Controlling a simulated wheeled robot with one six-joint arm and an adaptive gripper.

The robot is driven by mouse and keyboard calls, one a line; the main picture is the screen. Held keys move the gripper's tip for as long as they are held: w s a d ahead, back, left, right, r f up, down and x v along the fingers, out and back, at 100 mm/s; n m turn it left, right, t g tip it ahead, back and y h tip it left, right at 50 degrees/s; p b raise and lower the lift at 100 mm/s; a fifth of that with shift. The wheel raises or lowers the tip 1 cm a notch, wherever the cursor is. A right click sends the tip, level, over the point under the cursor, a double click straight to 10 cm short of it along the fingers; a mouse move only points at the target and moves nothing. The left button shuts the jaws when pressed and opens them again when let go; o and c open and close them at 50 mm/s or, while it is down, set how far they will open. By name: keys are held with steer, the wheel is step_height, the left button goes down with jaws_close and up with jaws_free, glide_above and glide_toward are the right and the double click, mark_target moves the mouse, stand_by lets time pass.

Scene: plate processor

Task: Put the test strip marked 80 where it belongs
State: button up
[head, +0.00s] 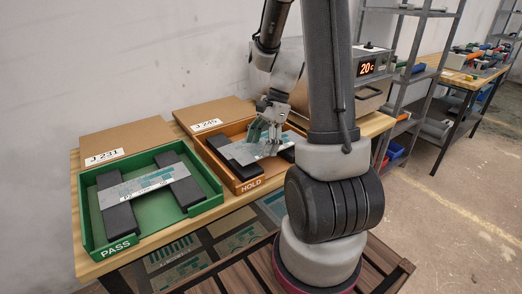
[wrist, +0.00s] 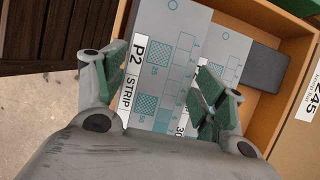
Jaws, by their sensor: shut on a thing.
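A grey test strip (wrist: 160,55) lettered "P2 STRIP", with teal squares, is between the fingers of my gripper (wrist: 160,75) in the wrist view. My gripper (head: 270,138) is shut on this strip, at the orange HOLD tray (head: 249,185). I cannot read the strip's number, and the fingers hide part of it. A second grey strip (wrist: 228,68) lies close beside it, partly behind the right finger. I cannot tell from the head view whether the held strip touches it or the tray.
The green PASS tray (head: 88,222) holds a strip (head: 140,186) across two black blocks. Brown boards marked J 231 (head: 122,138) and J 245 (head: 213,112) lie behind the trays. A device reading 20c (head: 368,68) stands at the right.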

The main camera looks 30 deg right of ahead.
mark_target(262, 149)
steer(key=shift+f, duration=1.45)
steer(key=shift+f, duration=0.1)
steer(key=o, duration=0.8)
steer(key=shift+c, duration=0.2)
steer(key=v, duration=1.2)
steer(key=s+a+r+n+t+h, duration=0.2)
steer(key=s+a+r+n, duration=0.2)
steer(key=s+n, duration=0.3)
steer(key=s+a+r+n+t+h, duration=0.2)
steer(key=s+a+r+n, duration=0.1)
steer(key=s+r+n, duration=0.3)
steer(key=shift+s+a+r+n+t+h, duration=0.35)
steer(key=shift+s+n, duration=0.8)
steer(key=shift+n, duration=1.15)
